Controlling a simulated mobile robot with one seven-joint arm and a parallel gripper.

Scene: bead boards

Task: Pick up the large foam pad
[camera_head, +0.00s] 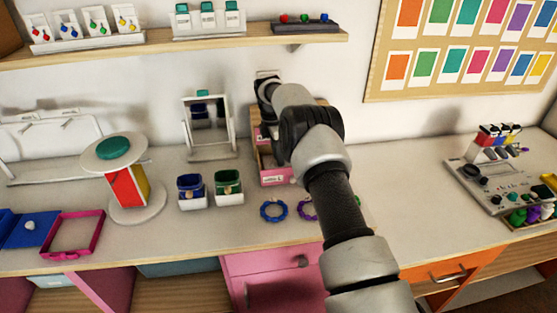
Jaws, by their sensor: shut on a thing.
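My gripper (267,80) is at the far end of my arm, in front of the wall just below the shelf. It is small and partly hidden by its own wrist. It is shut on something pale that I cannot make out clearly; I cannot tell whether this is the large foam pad. No other thing in view can be surely told as the foam pad. A pink-fronted box (275,177) stands on the bench below my gripper, partly hidden by my arm.
A framed mirror (187,128), a round stand with a green top (116,147), two small boxes (193,201) and bead rings (273,211) are on the bench. A shelf (180,45) runs above. A grey device (483,185) stands right. The bench right of my arm is mostly clear.

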